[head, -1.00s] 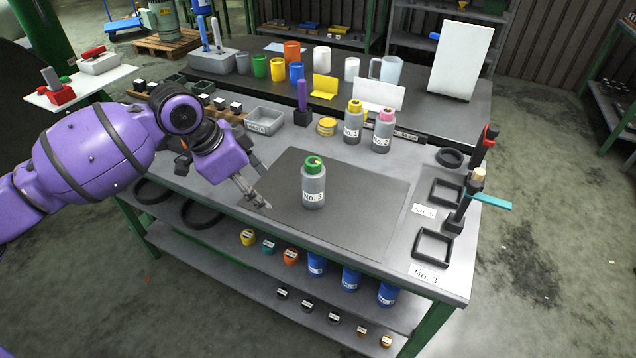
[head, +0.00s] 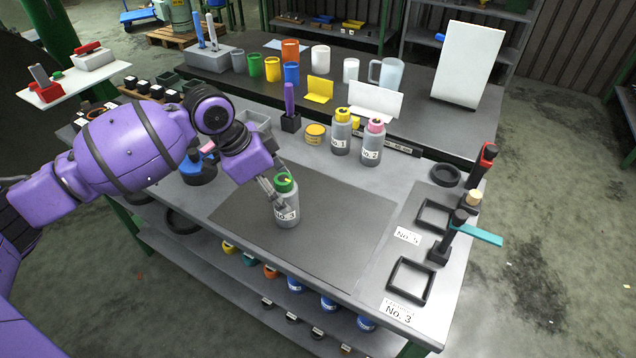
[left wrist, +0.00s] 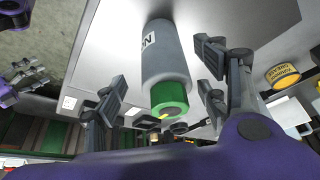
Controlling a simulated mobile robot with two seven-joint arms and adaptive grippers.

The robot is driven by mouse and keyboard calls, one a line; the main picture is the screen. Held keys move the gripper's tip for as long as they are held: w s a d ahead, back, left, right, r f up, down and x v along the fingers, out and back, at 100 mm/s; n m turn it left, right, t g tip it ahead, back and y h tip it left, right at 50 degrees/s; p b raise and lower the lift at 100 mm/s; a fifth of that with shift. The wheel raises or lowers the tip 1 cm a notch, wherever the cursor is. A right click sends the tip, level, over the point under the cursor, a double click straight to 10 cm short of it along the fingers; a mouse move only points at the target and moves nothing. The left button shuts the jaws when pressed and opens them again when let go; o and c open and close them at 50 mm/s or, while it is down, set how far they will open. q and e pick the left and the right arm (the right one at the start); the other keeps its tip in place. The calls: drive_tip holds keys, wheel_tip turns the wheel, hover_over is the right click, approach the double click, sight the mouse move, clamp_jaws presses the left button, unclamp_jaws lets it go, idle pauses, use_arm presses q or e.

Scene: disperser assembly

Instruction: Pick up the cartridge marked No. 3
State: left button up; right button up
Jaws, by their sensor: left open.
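The cartridge marked No. 3 (head: 288,212) is a grey bottle with a green cap, upright on the dark mat (head: 340,225). My left gripper (head: 277,192) is at its upper part, close to the green cap. In the left wrist view the same cartridge (left wrist: 163,55) lies between the two open fingers of the left gripper (left wrist: 160,70), with a visible gap on each side. Its label is only partly seen there. Another purple gripper, apparently my right one (left wrist: 28,86), shows small at the left edge of the wrist view; its opening is unclear.
Two grey cartridges, one yellow-capped (head: 341,132) and one pink-capped (head: 372,143), stand behind the mat. A yellow tin (head: 315,134) is beside them. Black square frames (head: 410,281) and a stand with a teal arm (head: 475,234) are at the right. The mat's right part is clear.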

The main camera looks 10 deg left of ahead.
use_arm(q)
drive_tip(key=x, duration=0.5)
drive_tip(key=shift+w+a+f, duration=0.15)
clamp_jaws()
idle(0.4)
